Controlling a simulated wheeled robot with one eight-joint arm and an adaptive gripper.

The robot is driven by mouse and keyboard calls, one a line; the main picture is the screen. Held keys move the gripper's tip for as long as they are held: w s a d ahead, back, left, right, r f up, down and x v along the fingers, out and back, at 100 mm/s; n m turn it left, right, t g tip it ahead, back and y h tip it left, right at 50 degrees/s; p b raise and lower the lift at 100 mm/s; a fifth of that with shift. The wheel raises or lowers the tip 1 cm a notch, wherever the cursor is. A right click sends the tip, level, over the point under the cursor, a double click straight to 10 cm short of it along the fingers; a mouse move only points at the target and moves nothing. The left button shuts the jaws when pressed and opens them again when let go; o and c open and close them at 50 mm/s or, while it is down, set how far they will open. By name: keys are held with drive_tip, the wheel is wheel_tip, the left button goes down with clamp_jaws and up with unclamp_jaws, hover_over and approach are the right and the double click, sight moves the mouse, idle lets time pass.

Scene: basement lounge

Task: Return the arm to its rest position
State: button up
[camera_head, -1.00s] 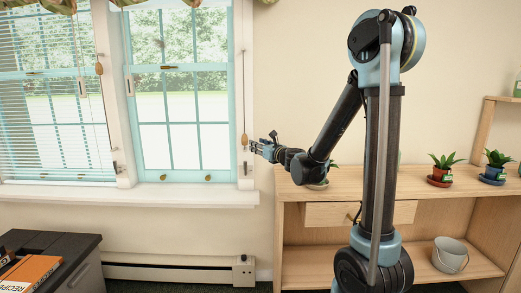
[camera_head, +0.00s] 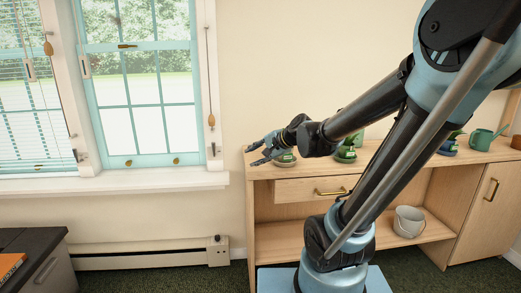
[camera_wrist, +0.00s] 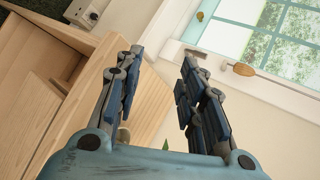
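My gripper (camera_head: 262,150) is at the left end of the wooden shelf unit's top (camera_head: 262,167), in front of the wall and right of the window. In the wrist view my gripper (camera_wrist: 160,75) has its two fingers apart, with nothing between the tips. My arm reaches in from the right of the head view, and its links cover part of the shelf unit.
A potted plant (camera_head: 285,157) stands close to my gripper, partly hidden. Another potted plant (camera_head: 346,152) and a green watering can (camera_head: 481,139) stand farther right. A grey bucket (camera_head: 409,221) is on the lower shelf. A dark cabinet (camera_head: 45,259) is at the lower left.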

drive_tip(key=s+d+f+n+g+h, duration=0.2)
drive_tip(key=s+d+f+n+h, duration=0.2)
drive_tip(key=s+d, duration=0.6)
drive_tip(key=s+d+f+n+g+h, duration=0.2)
drive_tip(key=s+d+f+n+h, duration=0.2)
drive_tip(key=s+d+f, duration=0.4)
drive_tip(key=s+d+n, duration=0.1)
drive_tip(key=s+d, duration=0.1)
drive_tip(key=shift+s+d+g, duration=0.2)
drive_tip(key=shift+d+g, duration=0.1)
drive_tip(key=shift+g, duration=0.1)
drive_tip(key=shift+w+f, duration=0.25)
drive_tip(key=shift+w, duration=0.2)
